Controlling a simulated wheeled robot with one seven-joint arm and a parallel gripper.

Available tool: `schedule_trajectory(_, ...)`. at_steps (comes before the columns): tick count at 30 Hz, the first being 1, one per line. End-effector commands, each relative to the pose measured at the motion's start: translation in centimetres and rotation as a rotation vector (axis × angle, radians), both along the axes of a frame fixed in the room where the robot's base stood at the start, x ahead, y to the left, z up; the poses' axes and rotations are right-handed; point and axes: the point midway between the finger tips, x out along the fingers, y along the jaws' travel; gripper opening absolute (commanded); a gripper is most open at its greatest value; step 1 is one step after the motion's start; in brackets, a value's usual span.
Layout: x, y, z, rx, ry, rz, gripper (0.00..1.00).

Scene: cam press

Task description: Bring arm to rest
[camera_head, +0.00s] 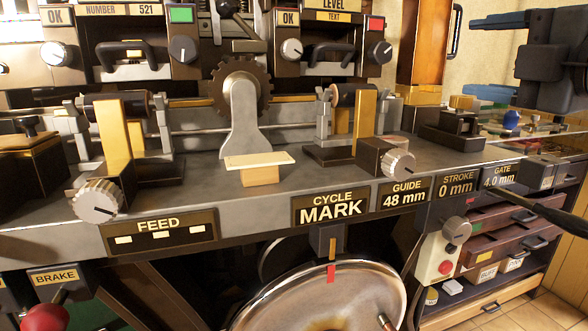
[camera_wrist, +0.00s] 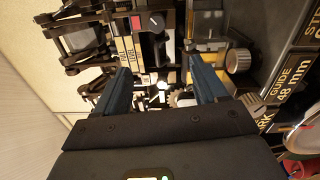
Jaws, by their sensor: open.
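My gripper shows in the wrist view (camera_wrist: 160,88) with its two blue fingers wide apart and nothing between them. Beyond the fingers are the press's knobs, gear and panels, seen turned sideways. In the head view a dark blue and black part of my arm (camera_head: 555,62) is at the upper right, off to the side of the press (camera_head: 250,203). The gripper appears clear of the press, touching nothing that I can see.
A toothed wheel (camera_head: 240,88) stands mid-press above a small cream-topped block (camera_head: 259,165). Knobs (camera_head: 97,201) line the front edge. A large metal wheel (camera_head: 320,300) and a red brake knob (camera_head: 45,318) are below. A dark lever (camera_head: 540,208) juts out at right, by a drawer cabinet (camera_head: 500,222).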

Motion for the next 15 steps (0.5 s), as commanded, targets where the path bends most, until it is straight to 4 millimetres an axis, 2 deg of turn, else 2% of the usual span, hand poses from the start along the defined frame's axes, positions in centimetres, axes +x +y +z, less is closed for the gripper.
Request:
schedule_trajectory(11,0.1,0.5,-3.8,0.242,0.026,0.006,0.72)
schedule_trajectory(15,-0.1,0.8,-6.5,0.390,0.048,0.003,0.72)
